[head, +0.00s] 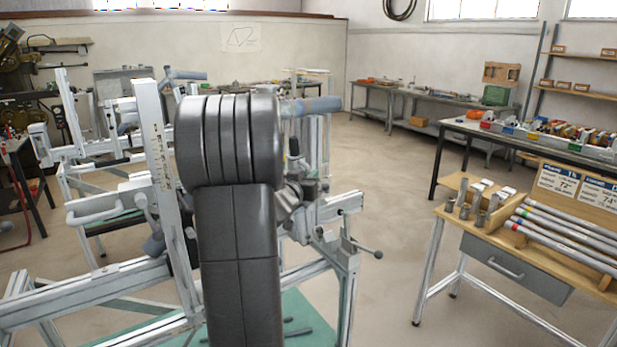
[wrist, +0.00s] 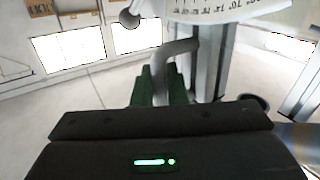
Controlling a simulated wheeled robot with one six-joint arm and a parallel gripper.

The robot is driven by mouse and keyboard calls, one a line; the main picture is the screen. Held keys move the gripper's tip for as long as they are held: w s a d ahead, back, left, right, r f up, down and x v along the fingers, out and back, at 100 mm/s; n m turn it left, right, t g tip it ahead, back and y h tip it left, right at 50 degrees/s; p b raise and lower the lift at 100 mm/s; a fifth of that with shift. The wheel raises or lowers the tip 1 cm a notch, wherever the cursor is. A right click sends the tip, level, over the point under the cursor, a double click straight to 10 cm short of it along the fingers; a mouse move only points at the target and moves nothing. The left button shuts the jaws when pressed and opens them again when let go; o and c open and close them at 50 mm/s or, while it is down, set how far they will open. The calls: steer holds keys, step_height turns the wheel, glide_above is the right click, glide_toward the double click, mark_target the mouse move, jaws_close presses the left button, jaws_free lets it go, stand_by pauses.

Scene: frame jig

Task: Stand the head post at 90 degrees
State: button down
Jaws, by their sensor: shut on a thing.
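In the wrist view my gripper (wrist: 163,84) has its dark green fingers closed on a grey bent handle (wrist: 182,47). The handle joins a pale metal post (wrist: 212,65) beside a white scale plate (wrist: 235,10) with small numbers. In the head view my dark arm covers the gripper and the handle it holds. A pale upright with a printed scale (head: 158,140) stands just left of my arm and leans a little; I cannot tell whether it is the head post. The head post's exact angle cannot be read.
The jig's pale metal frame (head: 100,287) spreads left of and behind my arm. A clamp with a ball-ended lever (head: 365,250) is close to its right. A bench with tubes and a drawer (head: 515,268) stands at right. The floor between (head: 400,190) is clear.

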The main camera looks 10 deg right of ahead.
steer(key=d+p, duration=0.1)
steer(key=p, duration=0.1)
steer(key=w+d+y+p, duration=0.1)
steer(key=shift+d+r+m+g+p, duration=0.15)
steer(key=shift+d+m+g+p, duration=0.05)
steer(key=shift+m+g+p, duration=0.2)
steer(key=c, duration=1.7)
jaws_free()
steer(key=shift+o, duration=0.8)
steer(key=shift+d, duration=0.2)
steer(key=shift+a, duration=0.1)
steer(key=b+v, duration=0.1)
steer(key=v, duration=1.2)
steer(key=shift+s+a+b, duration=0.25)
steer(key=shift+s+b, duration=0.05)
steer(key=shift+b, duration=0.1)
